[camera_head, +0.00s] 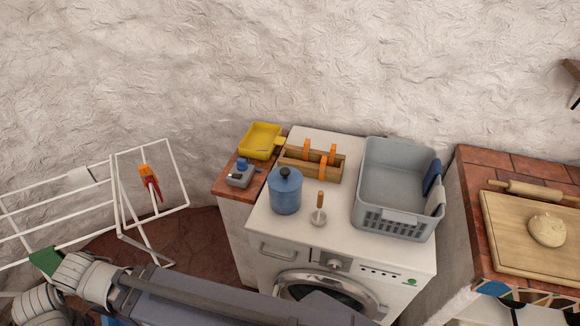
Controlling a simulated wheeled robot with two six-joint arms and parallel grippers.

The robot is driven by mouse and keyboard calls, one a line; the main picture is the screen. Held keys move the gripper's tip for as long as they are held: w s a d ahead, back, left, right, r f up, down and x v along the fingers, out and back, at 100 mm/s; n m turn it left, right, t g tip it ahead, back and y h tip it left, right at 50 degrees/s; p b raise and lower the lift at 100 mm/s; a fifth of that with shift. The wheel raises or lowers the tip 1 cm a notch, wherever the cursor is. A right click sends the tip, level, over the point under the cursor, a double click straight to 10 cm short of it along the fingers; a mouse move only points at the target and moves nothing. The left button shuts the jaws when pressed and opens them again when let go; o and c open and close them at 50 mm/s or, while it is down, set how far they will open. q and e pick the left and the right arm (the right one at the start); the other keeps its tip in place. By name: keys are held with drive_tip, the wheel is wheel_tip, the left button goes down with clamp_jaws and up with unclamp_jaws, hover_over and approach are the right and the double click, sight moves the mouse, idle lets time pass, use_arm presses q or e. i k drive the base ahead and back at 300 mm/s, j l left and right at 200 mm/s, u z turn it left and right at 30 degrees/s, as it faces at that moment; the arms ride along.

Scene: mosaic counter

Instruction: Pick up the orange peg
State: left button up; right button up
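Several orange pegs stand in a long wooden holder (331,173) at the back of the washing machine top. One orange peg (306,147) is at its left end; others (323,166) stand close together near its middle. An orange and red item (148,178) sits on the white drying rack at the left; I cannot tell whether it is a peg. One of my arms crosses the bottom left, well below the holder. Neither gripper's fingers can be made out.
On the white washing machine (264,222) stand a blue lidded canister (285,195), a wooden-handled tool (319,212) and a grey laundry basket (385,190). A yellow tray (258,141) and grey-blue device (240,178) are left of it. A white drying rack (187,185) stands left.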

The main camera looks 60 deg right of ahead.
sight(324, 161)
drive_tip(key=z, duration=2.3)
drive_tip(key=l+z, duration=0.25)
